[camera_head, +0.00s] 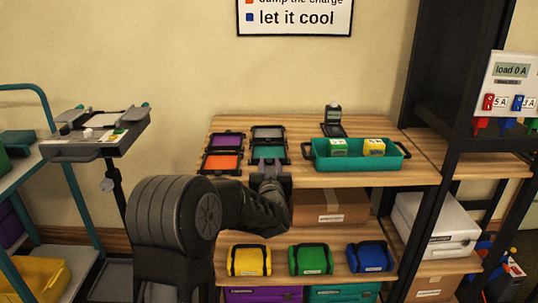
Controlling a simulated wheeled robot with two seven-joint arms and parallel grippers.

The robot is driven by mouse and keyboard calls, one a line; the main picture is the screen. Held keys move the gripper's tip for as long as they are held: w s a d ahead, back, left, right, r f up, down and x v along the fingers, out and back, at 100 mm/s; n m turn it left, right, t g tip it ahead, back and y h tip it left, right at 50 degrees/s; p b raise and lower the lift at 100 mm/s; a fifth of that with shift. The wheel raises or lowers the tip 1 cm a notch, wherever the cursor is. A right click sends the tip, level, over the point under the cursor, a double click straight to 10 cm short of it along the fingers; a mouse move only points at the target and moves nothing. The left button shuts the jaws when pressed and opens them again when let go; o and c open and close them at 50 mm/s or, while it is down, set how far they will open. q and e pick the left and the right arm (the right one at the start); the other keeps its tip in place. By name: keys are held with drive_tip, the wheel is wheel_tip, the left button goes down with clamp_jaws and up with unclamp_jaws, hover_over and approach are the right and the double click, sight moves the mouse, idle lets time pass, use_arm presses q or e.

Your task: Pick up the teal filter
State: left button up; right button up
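The teal filter (268,153) is a flat dark-framed panel lying on the wooden shelf top, at the front right of a group of filters. My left gripper (269,165) is at the near edge of the teal filter and hides part of it. Whether its fingers are apart or closed on the frame is too small to tell. My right gripper is not in view.
Purple (222,140), orange (221,163) and grey (268,132) filters lie close beside the teal one. A teal tray (357,161) with two small boxes stands to the right, a dark device (333,124) behind it. A black rack post (428,205) rises farther right.

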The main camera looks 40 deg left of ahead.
use_arm(q)
drive_tip(key=shift+c, duration=0.2)
clamp_jaws()
idle(0.4)
